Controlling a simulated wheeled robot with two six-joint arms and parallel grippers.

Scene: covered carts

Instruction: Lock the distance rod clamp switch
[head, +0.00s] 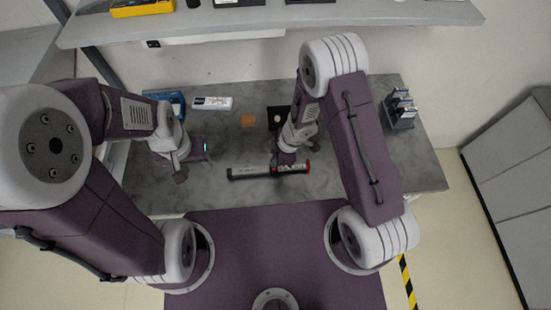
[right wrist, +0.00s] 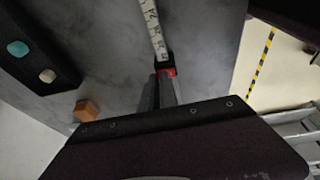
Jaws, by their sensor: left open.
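The distance rod (head: 250,172) lies across the grey table in the head view, black at its left end, with a pale marked scale and a red part at its right end. The right wrist view shows its scale (right wrist: 153,25) and a red part (right wrist: 167,72), possibly the clamp switch, by the fingertips. My right gripper (head: 287,160) is over the rod's middle; its fingers (right wrist: 158,90) look close together at the rod, but contact and any gap are unclear. My left gripper (head: 194,168) is open and empty, left of the rod.
An orange block (head: 248,120), a black button panel (head: 276,125), a white device (head: 212,103) and a blue device (head: 168,98) lie behind. A dark rack (head: 401,112) stands at right. A shelf (head: 270,18) overhangs the back. The table right of the rod is clear.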

